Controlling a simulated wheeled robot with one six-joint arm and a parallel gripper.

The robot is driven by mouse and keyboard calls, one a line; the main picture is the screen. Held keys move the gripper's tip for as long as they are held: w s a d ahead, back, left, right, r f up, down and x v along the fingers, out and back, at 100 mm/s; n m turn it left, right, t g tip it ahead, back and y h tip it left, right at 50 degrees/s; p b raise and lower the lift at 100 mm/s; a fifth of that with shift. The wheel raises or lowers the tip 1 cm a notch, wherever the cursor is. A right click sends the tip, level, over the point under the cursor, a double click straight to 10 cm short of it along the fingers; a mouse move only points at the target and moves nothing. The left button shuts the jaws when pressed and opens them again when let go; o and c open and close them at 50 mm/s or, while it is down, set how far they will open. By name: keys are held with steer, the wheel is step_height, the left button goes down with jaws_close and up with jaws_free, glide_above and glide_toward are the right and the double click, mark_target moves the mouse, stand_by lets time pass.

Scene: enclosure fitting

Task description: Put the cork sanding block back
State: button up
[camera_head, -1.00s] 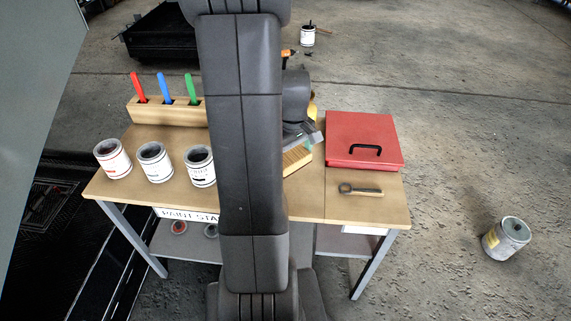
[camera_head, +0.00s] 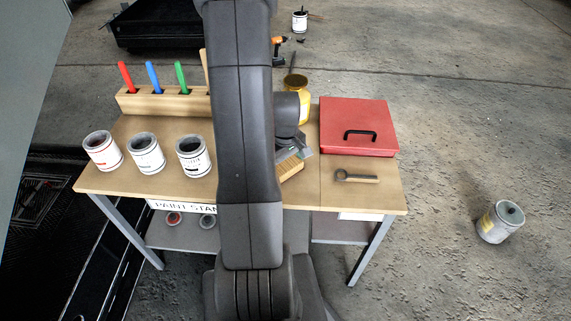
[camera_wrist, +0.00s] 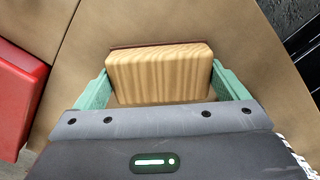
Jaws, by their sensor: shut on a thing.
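The cork sanding block (camera_wrist: 160,75) is a tan block with wood-like streaks and a dark reddish-brown strip along its far edge. In the wrist view it sits between the two green fingers of my gripper (camera_wrist: 162,84), which is shut on it. In the head view the block (camera_head: 290,168) shows beside my arm, over the middle of the table (camera_head: 300,195). The gripper (camera_head: 302,146) is partly hidden by my arm there. I cannot tell whether the block touches the tabletop.
Three paint cans (camera_head: 146,153) and a wooden holder (camera_head: 165,103) with coloured handles stand on the left. A red case (camera_head: 358,127) and a wrench-like tool (camera_head: 356,177) lie on the right. A yellow-sided pot (camera_head: 295,84) stands behind my arm. Another can (camera_head: 500,222) is on the floor.

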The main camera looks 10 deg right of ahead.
mark_target(286, 165)
steer(key=o, duration=0.7)
step_height(286, 165, up, 12)
steer(key=shift+r+p, duration=0.1)
steer(key=shift+p, duration=0.45)
